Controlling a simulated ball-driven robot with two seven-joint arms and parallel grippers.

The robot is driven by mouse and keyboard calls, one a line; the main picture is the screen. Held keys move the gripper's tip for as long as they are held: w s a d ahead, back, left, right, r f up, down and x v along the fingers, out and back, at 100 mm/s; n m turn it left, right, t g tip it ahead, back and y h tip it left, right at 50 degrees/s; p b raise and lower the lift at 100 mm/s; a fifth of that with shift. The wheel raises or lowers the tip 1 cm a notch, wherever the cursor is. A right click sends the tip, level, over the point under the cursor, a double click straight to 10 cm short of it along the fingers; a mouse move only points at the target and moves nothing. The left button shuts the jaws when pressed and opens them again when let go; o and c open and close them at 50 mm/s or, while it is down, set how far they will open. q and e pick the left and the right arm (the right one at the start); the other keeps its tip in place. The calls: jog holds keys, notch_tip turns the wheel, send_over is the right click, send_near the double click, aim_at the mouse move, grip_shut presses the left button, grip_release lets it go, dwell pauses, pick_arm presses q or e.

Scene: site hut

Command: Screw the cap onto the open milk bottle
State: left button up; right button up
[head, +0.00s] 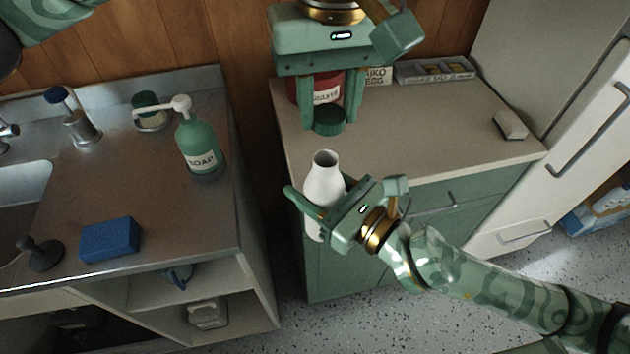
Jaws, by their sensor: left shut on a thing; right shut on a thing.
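In the head view, a white milk bottle (324,183) stands upright in the air in front of the green cabinet, its round mouth open and dark. My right gripper (318,212) is shut on the bottle's body, coming from the right. My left gripper (329,117) points down from above and is shut on a dark green cap (330,121). The cap is held above and slightly to the right of the bottle's mouth in the picture, apart from it. The fingers hide part of the bottle's lower body.
A red labelled jar (318,90) stands on the cabinet top (420,130) behind my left gripper. A grey tray (435,70) and a small white block (510,125) lie further right. Left, the metal counter holds a soap bottle (199,145) and a blue sponge (109,239).

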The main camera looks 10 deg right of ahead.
dwell(0.3)
pick_arm(q)
jog(key=shift+f, duration=2)
jog(key=shift+f, duration=0.85)
jog(key=shift+f, duration=0.55)
jog(key=m, duration=0.9)
jog(key=shift+a+m, duration=0.1)
jog(key=shift+m, duration=0.3)
